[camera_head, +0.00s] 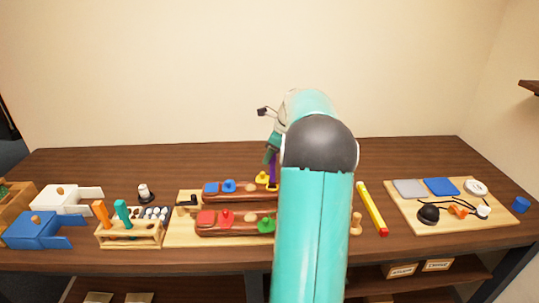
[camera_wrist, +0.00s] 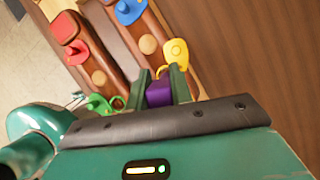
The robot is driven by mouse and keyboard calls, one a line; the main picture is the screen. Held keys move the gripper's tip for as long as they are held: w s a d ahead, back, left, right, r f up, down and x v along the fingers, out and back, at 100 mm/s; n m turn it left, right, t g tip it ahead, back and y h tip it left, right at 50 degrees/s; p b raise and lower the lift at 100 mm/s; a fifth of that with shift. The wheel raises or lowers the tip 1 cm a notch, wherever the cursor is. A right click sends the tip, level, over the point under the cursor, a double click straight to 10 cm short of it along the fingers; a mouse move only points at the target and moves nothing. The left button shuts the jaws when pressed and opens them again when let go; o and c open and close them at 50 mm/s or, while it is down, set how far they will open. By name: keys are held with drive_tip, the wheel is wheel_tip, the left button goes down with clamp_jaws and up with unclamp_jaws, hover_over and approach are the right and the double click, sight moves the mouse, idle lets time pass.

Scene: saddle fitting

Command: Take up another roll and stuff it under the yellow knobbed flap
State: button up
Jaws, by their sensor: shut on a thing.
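My gripper (camera_wrist: 161,80) is shut on a purple roll (camera_wrist: 159,94), which shows between the two dark green fingers in the wrist view. The purple roll (camera_head: 272,171) also shows as a strip under my gripper in the head view. The yellow knobbed flap (camera_wrist: 178,54) lies just beyond the fingertips, on the far brown saddle piece (camera_wrist: 149,44). In the head view the yellow flap (camera_head: 262,178) is beside the roll, partly hidden by my arm. I cannot tell whether the roll touches the flap or lies under its edge.
A blue flap (camera_head: 229,186) shares the far saddle piece. The near one carries a red flap (camera_head: 227,216) and a green flap (camera_head: 265,225). A wooden rack (camera_head: 130,240) stands left, a yellow stick (camera_head: 371,208) right, and a board (camera_head: 405,220) with small items farther right.

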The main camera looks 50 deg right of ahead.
sight(270, 163)
drive_tip(key=shift+f, duration=1.8)
idle(1.2)
drive_tip(key=shift+r, duration=4.05)
